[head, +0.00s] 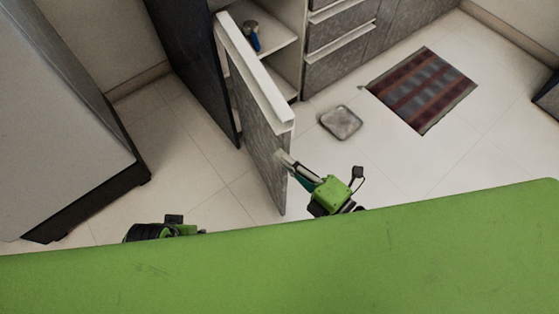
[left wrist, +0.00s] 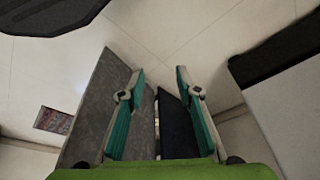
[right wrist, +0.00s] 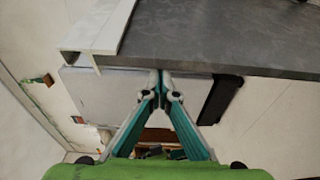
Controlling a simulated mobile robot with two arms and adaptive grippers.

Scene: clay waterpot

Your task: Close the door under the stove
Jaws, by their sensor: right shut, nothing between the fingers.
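The cabinet door (head: 262,140), grey with a white top edge, stands open in the head view, swung out from a white-shelved compartment (head: 268,53). My right gripper (head: 284,160) is at the door's face near its free end. In the right wrist view its fingertips (right wrist: 161,77) are together and empty, right at the door panel (right wrist: 215,35); I cannot tell if they touch. My left gripper (left wrist: 157,75) shows spread, empty fingers in the left wrist view. In the head view only a part of the left arm shows, behind my green body. The stove cannot be made out.
A blue item (head: 251,42) stands on the shelf. Grey drawers (head: 340,25) are right of the compartment. A small grey square (head: 341,122) and a striped rug (head: 420,90) lie on the floor. A large grey appliance (head: 60,120) stands at left.

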